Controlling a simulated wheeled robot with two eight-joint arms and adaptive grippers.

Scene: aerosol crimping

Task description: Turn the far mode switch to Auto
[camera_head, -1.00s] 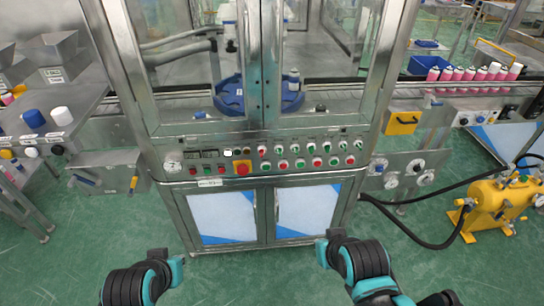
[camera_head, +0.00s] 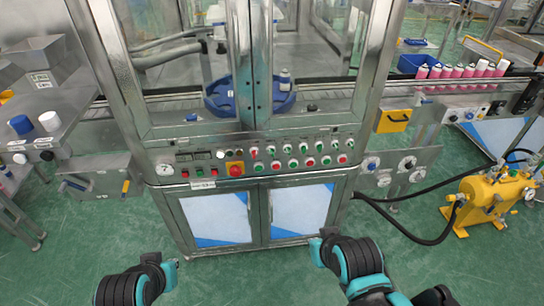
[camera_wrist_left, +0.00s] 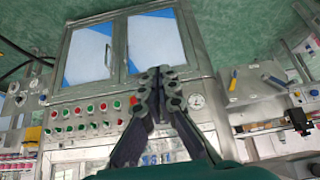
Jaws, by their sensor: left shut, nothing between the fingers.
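The control panel (camera_head: 300,174) runs across the front of the glass-doored machine, with rows of red and green buttons (camera_head: 290,163) and a red button on a yellow plate (camera_head: 236,169). Black knobs show on the left side unit (camera_head: 46,155) and the right conveyor (camera_head: 498,106). Which one is the far mode switch, and its setting, is too small to tell. My left gripper (camera_wrist_left: 158,78) is shut and empty in the left wrist view, its fingers in front of the panel and lower doors, which appear upside down. I cannot see it touching anything. My right gripper is not visible; only arm links show.
A side box with blue and yellow handles (camera_head: 100,184) juts out left of the panel. Round gauges (camera_head: 409,163) are at its right. A yellow tank (camera_head: 490,200) with black hoses stands at the right. Green floor (camera_head: 250,280) in front is clear.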

